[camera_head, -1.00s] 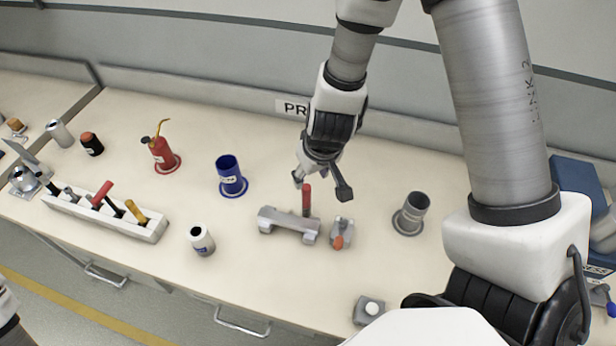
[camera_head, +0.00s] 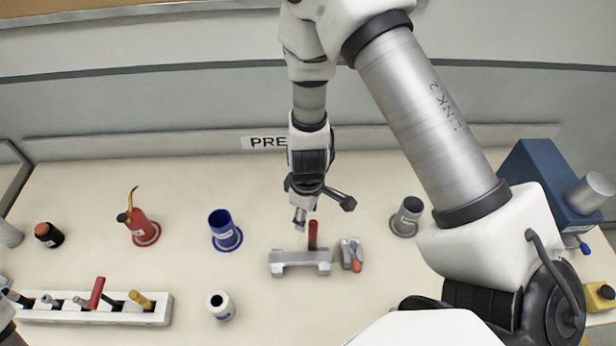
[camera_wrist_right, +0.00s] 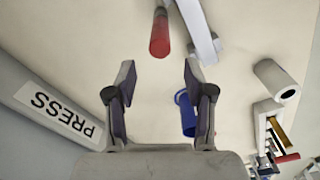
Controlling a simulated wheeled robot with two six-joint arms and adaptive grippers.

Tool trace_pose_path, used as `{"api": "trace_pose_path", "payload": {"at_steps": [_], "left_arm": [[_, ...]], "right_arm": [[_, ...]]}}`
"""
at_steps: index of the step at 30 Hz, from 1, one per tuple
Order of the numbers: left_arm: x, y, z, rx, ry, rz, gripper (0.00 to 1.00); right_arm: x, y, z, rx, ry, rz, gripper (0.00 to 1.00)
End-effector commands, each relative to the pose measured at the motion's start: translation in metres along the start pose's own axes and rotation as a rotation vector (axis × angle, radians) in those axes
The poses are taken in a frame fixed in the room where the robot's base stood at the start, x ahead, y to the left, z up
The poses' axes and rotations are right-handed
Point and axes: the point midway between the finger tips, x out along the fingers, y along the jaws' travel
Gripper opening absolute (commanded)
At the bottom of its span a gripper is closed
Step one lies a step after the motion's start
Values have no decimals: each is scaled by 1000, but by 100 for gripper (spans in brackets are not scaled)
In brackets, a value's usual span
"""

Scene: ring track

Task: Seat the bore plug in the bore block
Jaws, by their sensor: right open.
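A red-handled plug (camera_head: 312,235), which I take to be the bore plug, stands upright at the back right of a grey bridge-shaped block (camera_head: 300,263), probably the bore block. I cannot tell whether the plug is in the block or behind it. In the right wrist view the red handle (camera_wrist_right: 160,35) is ahead of the fingertips, beside the pale block (camera_wrist_right: 196,32). My right gripper (camera_head: 322,212) is open and empty, pointing down just above and behind the red handle. The fingers (camera_wrist_right: 158,70) are apart. My left gripper is out of view.
A grey clamp-like piece with an orange tip (camera_head: 351,256) sits close right of the block. A grey cup (camera_head: 406,217), blue cup (camera_head: 225,231), white canister (camera_head: 220,305) and red oil can (camera_head: 140,228) stand around. A tool rack (camera_head: 60,314) lies left.

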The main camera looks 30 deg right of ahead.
Motion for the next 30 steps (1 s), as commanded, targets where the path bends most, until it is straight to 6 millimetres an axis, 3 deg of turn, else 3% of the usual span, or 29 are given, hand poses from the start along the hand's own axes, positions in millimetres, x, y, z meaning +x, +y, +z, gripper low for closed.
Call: {"api": "trace_pose_path", "payload": {"at_steps": [4, 9, 14, 18, 26, 27, 30], "left_arm": [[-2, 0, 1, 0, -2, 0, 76], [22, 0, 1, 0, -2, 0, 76], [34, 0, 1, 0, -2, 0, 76], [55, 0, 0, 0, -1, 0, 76], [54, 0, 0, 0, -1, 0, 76], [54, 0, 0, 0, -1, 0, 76], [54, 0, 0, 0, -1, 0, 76]], "right_arm": [[8, -6, 8, -3, -26, -13, 53], [35, -6, 10, -2, -28, -14, 53], [53, -3, 11, -1, -27, -14, 53], [83, -2, 14, -1, -28, -14, 53], [84, -2, 13, -1, -27, -13, 53], [84, -2, 13, -1, -27, -13, 46], [84, -2, 13, -1, -27, -13, 10]]}}
